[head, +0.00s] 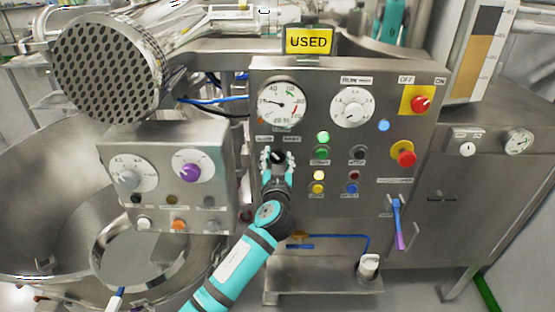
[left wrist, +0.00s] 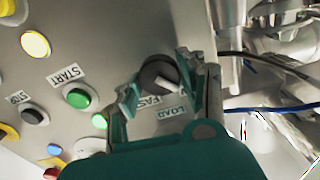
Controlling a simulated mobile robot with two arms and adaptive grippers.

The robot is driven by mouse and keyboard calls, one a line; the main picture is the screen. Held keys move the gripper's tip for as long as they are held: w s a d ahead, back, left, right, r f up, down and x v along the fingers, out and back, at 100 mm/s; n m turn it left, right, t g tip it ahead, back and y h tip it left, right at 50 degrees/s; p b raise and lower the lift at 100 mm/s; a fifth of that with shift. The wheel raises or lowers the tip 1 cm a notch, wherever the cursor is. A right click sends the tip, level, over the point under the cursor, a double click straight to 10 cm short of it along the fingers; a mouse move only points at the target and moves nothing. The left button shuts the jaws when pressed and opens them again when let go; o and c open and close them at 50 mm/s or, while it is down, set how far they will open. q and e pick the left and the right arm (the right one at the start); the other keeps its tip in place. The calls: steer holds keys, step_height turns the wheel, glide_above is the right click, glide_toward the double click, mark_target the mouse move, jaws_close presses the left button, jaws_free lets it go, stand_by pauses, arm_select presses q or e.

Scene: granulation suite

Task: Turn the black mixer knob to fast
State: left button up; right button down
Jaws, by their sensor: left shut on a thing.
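The black mixer knob (left wrist: 152,72) is a round dial with a white pointer bar, on the grey control panel. The head view shows it small and dark (head: 277,156), below the large pressure gauge. My left gripper (head: 278,160) reaches up to it from below, its fingers on both sides of the knob. In the left wrist view the gripper (left wrist: 158,82) is shut on it, and the pointer slants to the lower right. Two small white labels, one appearing to read FAST (left wrist: 149,101), sit beside the knob, turned over in this view. My right gripper is out of view.
The control panel (head: 335,195) carries a green START button (left wrist: 78,97), other buttons and lamps, a dial (head: 352,107) and red knobs (head: 420,104). A smaller panel with a purple knob (head: 190,172) stands left, before a large steel bowl (head: 40,190).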

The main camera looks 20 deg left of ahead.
arm_select(q)
steer(key=m, duration=0.7)
steer(key=shift+m, duration=0.3)
steer(key=m+p, duration=0.1)
steer(key=m, duration=0.3)
steer(key=shift+m, duration=0.3)
steer(key=shift+d+f+m+p, duration=0.15)
steer(key=shift+m+p, duration=0.8)
steer(key=shift+m, duration=1.55)
steer(key=o, duration=1.2)
